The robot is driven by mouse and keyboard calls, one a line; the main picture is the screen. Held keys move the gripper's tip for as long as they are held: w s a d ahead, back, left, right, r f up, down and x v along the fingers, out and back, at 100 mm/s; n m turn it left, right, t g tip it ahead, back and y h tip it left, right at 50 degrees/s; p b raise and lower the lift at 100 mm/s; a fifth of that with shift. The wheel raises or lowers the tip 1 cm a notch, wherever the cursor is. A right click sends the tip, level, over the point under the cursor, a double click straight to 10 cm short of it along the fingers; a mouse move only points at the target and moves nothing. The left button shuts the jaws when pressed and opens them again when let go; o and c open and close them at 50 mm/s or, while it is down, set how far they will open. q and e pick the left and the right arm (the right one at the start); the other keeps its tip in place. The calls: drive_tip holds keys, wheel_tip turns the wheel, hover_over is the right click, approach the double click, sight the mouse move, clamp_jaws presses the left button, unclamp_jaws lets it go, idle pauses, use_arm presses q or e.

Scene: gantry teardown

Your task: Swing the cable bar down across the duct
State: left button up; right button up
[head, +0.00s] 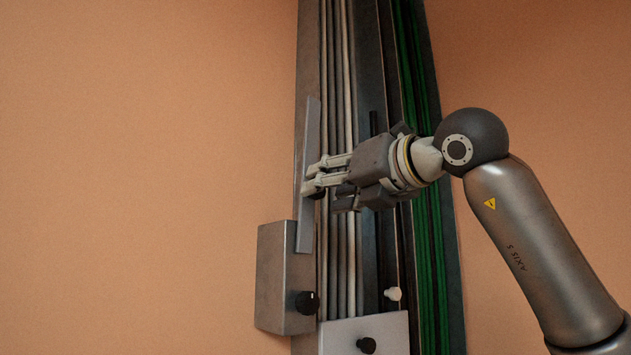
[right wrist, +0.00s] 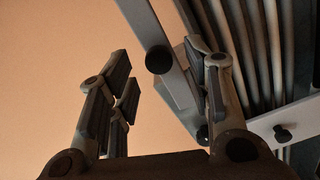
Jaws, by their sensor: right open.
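The cable bar (head: 308,140) is a flat grey strip. It stands nearly upright along the left edge of the duct (head: 312,60), not across it. My right gripper (head: 308,183) reaches in from the right across the duct, its fingertips at the middle of the bar. In the right wrist view its fingers (right wrist: 160,85) are spread apart. A black knob (right wrist: 159,60) on the bar (right wrist: 143,18) appears between them; whether they touch it cannot be told. The right finger hides part of the bar. My left gripper is not in view.
A grey box (head: 280,270) with a black knob (head: 307,303) is at the bar's lower end. A plate (head: 385,328) with another black knob (head: 366,345) crosses the duct below, near a white knob (head: 392,294). Pale and green cables (head: 432,270) run vertically. The wall left is bare.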

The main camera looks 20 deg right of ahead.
sight(316, 200)
drive_tip(key=p+x, duration=0.1)
drive_tip(key=x, duration=0.2)
drive_tip(key=shift+w+a+r, duration=0.1)
drive_tip(key=shift+w, duration=0.2)
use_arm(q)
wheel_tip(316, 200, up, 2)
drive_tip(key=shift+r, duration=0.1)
use_arm(e)
drive_tip(key=shift+w+a, duration=0.1)
drive_tip(key=shift+w, duration=0.2)
drive_tip(key=shift+c, duration=0.5)
